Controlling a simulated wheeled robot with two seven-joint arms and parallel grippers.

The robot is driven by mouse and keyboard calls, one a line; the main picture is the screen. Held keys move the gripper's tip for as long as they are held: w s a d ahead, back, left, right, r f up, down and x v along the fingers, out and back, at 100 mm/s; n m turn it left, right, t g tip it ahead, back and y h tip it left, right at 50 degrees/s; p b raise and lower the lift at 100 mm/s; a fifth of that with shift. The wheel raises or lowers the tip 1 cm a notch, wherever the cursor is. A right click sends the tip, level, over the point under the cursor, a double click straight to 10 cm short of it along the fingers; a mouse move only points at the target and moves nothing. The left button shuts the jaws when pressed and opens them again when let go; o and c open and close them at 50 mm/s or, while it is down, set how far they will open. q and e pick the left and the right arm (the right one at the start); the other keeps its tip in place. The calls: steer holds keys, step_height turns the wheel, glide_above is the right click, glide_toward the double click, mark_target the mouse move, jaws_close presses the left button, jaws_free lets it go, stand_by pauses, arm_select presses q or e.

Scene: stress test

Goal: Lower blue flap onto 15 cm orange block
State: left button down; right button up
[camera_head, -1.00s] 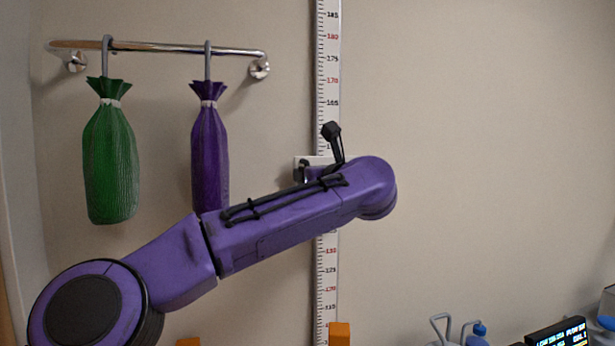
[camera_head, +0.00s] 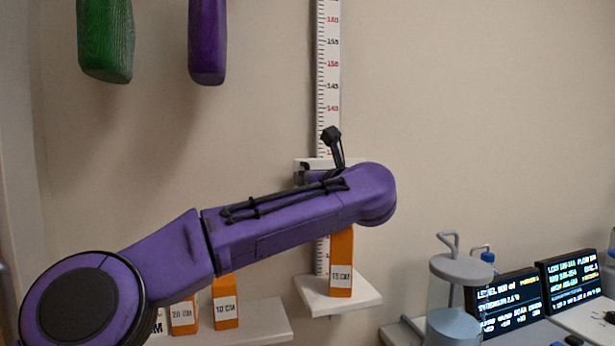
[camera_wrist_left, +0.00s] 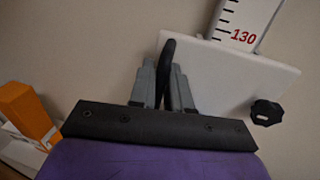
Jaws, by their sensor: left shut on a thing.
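The orange block labelled 15 CM (camera_head: 343,256) stands upright on a white foot plate (camera_head: 345,300) at the base of the measuring scale; my arm hides its top. A flap (camera_head: 309,162) on the scale sits above it, mostly behind my arm. It looks white, not blue; in the left wrist view the flap (camera_wrist_left: 225,75) lies just below the 130 mark. My left gripper (camera_wrist_left: 166,82) is shut on a dark loop-shaped handle (camera_wrist_left: 167,50) in front of the flap. Whether flap and block touch is hidden. My right gripper is not in view.
Orange blocks labelled 20 CM (camera_head: 183,316) and 10 CM (camera_head: 225,303) stand on a white shelf (camera_head: 265,318) at lower left. A lidded clear cylinder (camera_head: 460,272) and display screens (camera_head: 508,302) stand at right. Green (camera_head: 105,40) and purple (camera_head: 207,40) bags hang above.

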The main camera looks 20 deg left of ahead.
arm_select(q)
step_height(320, 180, down, 3)
steer(key=shift+r+b, duration=0.15)
steer(key=shift+b, duration=0.4)
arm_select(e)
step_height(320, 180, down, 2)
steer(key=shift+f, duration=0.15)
arm_select(q)
steer(key=c, duration=1.3)
jaws_free()
steer(key=b+v, duration=0.2)
steer(key=v, duration=0.8)
steer(key=shift+s+d, duration=0.15)
steer(key=shift+d, duration=0.05)
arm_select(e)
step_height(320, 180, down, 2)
